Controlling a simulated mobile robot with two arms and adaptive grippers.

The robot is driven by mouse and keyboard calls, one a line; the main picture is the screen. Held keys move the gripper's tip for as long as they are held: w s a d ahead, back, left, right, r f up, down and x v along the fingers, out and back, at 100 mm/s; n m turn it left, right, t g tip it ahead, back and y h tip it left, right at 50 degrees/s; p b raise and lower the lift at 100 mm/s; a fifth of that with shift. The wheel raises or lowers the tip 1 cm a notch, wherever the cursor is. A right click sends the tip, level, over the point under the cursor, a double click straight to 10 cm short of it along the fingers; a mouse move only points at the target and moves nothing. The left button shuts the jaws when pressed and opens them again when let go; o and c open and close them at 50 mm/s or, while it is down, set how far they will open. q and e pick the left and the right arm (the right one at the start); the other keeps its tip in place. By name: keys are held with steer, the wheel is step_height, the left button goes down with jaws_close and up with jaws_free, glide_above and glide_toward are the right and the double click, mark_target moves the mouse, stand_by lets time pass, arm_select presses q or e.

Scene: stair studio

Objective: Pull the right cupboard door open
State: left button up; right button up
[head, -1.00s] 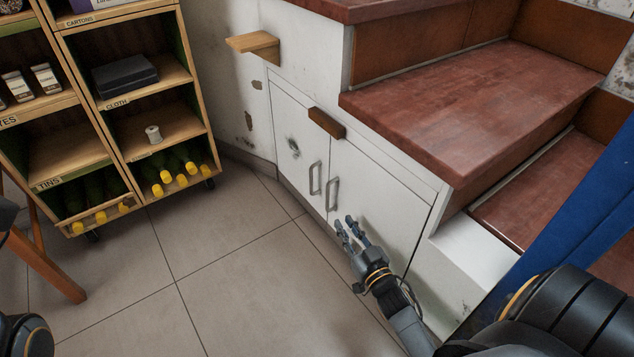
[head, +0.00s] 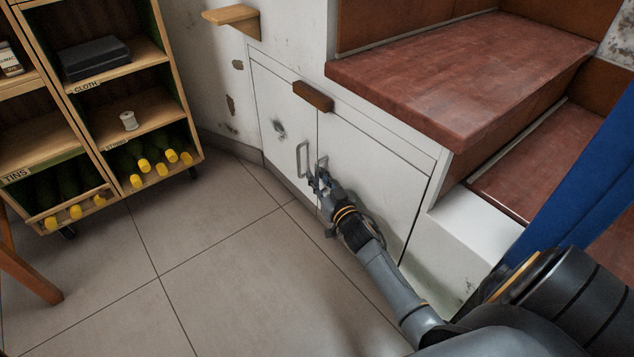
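The right cupboard door (head: 375,185) is white, sits under the red-brown steps and looks closed. Its grey bar handle (head: 322,163) stands near the door's left edge, partly hidden by my fingers. My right gripper (head: 318,182) is at this handle, with its fingertips beside or around the bar. I cannot tell whether the fingers are closed on it. The left cupboard door (head: 280,125) is also closed, with its own handle (head: 302,158) just left of my fingers. My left gripper is not in view.
A wooden shelf unit (head: 150,103) with bottles stands at the left. A wooden block (head: 313,96) juts out above the doors, and a small ledge (head: 232,17) is on the wall. Blue cloth (head: 580,190) hangs at the right. The tiled floor (head: 220,270) before the doors is clear.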

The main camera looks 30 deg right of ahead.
steer(key=shift+w, duration=0.25)
jaws_close()
steer(key=shift+a, duration=0.15)
